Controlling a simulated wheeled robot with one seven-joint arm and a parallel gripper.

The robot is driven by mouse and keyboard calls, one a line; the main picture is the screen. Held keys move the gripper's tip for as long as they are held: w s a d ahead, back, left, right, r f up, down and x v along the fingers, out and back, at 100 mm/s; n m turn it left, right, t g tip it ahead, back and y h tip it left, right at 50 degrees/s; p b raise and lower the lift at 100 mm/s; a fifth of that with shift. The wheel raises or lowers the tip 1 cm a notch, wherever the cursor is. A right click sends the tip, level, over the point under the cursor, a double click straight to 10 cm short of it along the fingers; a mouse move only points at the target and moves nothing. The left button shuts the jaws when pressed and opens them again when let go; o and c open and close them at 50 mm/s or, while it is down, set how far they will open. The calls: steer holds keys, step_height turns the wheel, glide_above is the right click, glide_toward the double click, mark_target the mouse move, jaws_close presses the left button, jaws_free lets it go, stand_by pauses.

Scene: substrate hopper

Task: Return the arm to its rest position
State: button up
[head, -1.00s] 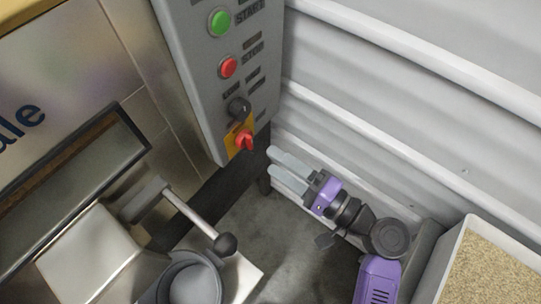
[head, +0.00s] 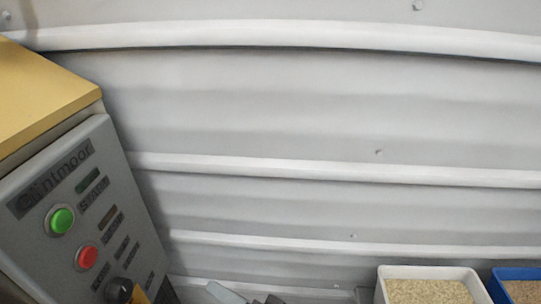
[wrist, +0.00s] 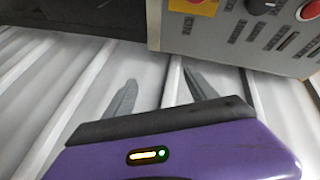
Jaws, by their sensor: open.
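My gripper (wrist: 156,92) shows in the wrist view with its two grey fingers spread apart and nothing between them. It points toward the ribbed light wall and the lower edge of the control panel. In the head view only a grey fingertip (head: 226,292) shows at the bottom edge; the rest of my arm is out of frame. The grey control panel (head: 85,215) stands at the left, with a green button (head: 62,220) and a red button (head: 87,257). It also shows at the top right of the wrist view (wrist: 235,32).
A white bin (head: 383,287) of pale grain stands at the bottom right, with a blue bin (head: 495,285) beside it. The ribbed wall (head: 320,110) fills the back. A yellow-topped cabinet (head: 40,90) is at the left. The space before the wall is clear.

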steer(key=s+d+t+h, duration=0.3)
steer(key=s+d+h, duration=0.2)
steer(key=d, duration=0.6)
steer(key=s+d+t+h, duration=0.4)
steer(key=d, duration=0.6)
steer(key=s+d+r+n+h, duration=0.1)
steer(key=s+d+r+h, duration=0.15)
steer(key=s, duration=0.45)
steer(key=s+d+r+n+g+h+p, duration=0.1)
steer(key=s+d, duration=0.2)
steer(key=s, duration=0.3)
steer(key=s+d+r+h, duration=0.1)
steer(key=s+d+r, duration=0.15)
steer(key=s, duration=0.45)
step_height(320, 180, up, 11)
steer(key=p, duration=1.1)
steer(key=shift+f, duration=0.15)
